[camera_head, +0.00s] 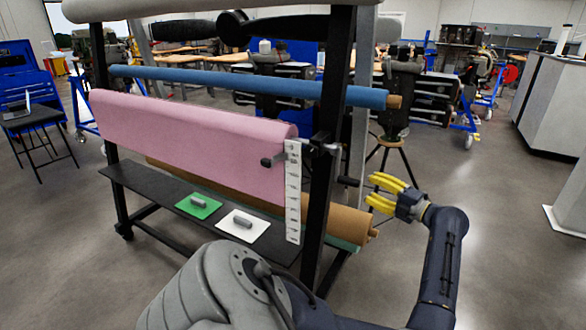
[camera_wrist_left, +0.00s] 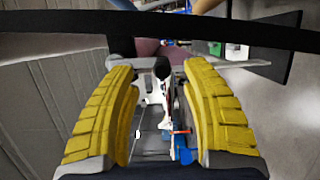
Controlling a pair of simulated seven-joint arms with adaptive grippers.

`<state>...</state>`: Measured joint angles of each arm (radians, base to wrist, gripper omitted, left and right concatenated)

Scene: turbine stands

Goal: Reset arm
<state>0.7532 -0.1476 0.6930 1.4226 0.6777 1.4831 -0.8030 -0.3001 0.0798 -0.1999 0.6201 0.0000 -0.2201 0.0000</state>
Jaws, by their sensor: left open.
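My left gripper (camera_head: 384,192), with yellow ribbed fingers, is to the right of the roll rack's black upright (camera_head: 328,140), level with the lower rolls. It is apart from the rack by a small gap. In the left wrist view the left gripper (camera_wrist_left: 161,85) is open, with nothing held between its fingers. Beyond them a black bar crosses the top of that view. A pink roll of sheet (camera_head: 190,140) hangs on the rack, with a white slotted strip (camera_head: 293,190) at its right end. My right gripper is not in view.
A blue roll (camera_head: 250,88) lies above the pink one, and a brown roll (camera_head: 345,225) below. A black shelf (camera_head: 150,190) carries a green plate (camera_head: 199,206) and a white plate (camera_head: 243,225) with grey handles. Open floor (camera_head: 510,240) lies right of my arm.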

